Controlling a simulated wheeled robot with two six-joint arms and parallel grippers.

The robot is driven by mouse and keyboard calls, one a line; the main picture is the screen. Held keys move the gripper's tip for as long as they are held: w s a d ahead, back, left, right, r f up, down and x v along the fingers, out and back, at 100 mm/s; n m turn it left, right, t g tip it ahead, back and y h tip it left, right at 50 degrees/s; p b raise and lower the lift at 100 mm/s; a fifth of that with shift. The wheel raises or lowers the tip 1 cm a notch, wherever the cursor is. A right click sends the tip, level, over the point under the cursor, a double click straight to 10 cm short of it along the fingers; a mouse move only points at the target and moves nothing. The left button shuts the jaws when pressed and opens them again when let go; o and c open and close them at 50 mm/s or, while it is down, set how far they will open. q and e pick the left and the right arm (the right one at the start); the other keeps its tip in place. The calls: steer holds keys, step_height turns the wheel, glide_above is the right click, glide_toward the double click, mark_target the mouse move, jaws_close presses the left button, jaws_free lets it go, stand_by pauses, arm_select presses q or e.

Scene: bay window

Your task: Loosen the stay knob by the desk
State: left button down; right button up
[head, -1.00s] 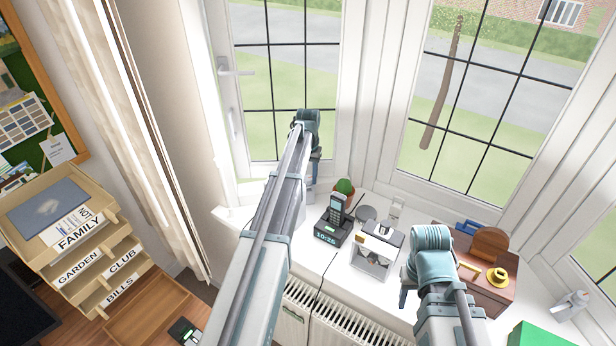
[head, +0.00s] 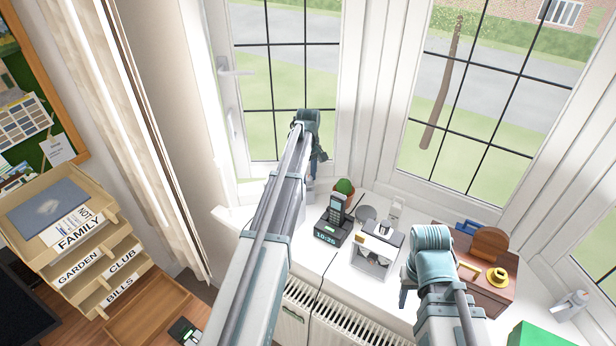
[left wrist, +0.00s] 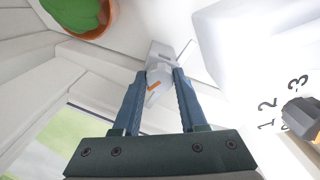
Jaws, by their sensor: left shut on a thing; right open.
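The stay knob (left wrist: 158,75) is a small grey piece with an orange mark, by the window frame in the left wrist view. My left gripper (left wrist: 161,80) is shut on it, with one dark blue finger on each side. In the head view my left gripper (head: 317,155) is in front of the left window, and my arm hides the knob there. My right gripper (head: 430,270) is open above the sill at the right, apart from the knob, and its fingers are partly hidden.
A potted cactus (head: 344,187), a phone (head: 334,222) on its dock and a silver-and-white device (head: 375,252) stand on the sill (head: 318,252). A brown box (head: 492,288) with a yellow piece on it is at the right. Letter trays (head: 85,245) stand on the desk at left.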

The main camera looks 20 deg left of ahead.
mark_target(308, 178)
arm_select(q)
steer(key=n, duration=0.5)
steer(key=shift+n, duration=0.4)
stand_by(0.4)
steer(key=shift+c, duration=2.2)
jaws_free()
step_height(308, 178, up, 14)
steer(key=p, duration=1.4)
steer(key=shift+f, duration=0.1)
